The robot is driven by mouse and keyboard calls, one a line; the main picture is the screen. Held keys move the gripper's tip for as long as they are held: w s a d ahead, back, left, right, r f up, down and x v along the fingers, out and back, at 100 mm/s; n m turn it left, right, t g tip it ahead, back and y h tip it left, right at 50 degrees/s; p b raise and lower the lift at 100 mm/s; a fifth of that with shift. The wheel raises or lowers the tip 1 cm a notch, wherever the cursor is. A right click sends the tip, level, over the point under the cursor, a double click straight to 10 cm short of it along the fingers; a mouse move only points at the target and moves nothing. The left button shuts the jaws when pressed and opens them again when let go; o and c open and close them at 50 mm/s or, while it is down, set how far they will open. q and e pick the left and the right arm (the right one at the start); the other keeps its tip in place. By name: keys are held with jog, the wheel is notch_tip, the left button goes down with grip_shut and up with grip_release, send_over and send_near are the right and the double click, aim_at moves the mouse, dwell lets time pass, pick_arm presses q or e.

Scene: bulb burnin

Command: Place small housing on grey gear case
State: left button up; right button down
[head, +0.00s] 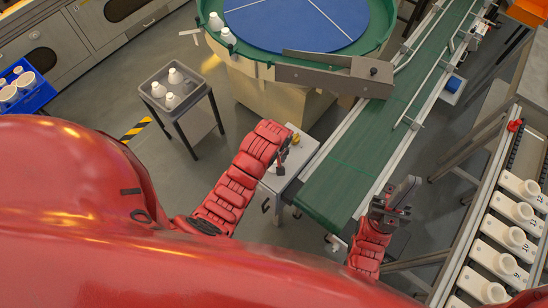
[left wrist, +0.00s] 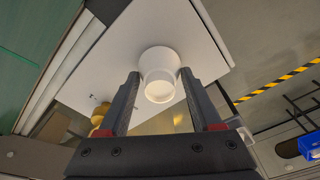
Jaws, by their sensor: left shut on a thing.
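My left gripper (head: 281,160) is over a pale grey box-like case (head: 302,156) beside the green conveyor. In the left wrist view, its two dark fingers (left wrist: 160,100) are shut on a small white round housing (left wrist: 160,62), with a wide body and a narrower round end. The flat pale top of the case (left wrist: 110,68) lies behind it; I cannot tell whether they touch. The housing is hidden by the gripper in the head view. A brass-yellow knob (head: 295,139) is at the case. My right gripper (head: 394,197) is beside the conveyor; its opening is unclear.
The green conveyor (head: 372,140) runs past the case to a round blue-topped table (head: 300,22). A grey tray stand (head: 186,112) with several white bottles stands left. White socket units (head: 510,205) line a rack at right. Open floor lies around the stand.

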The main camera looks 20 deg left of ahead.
pick_arm(q)
jog(key=shift+f, duration=0.25)
jog(key=o, duration=1.3)
jog(key=shift+o, duration=0.2)
jog(key=shift+r, duration=0.2)
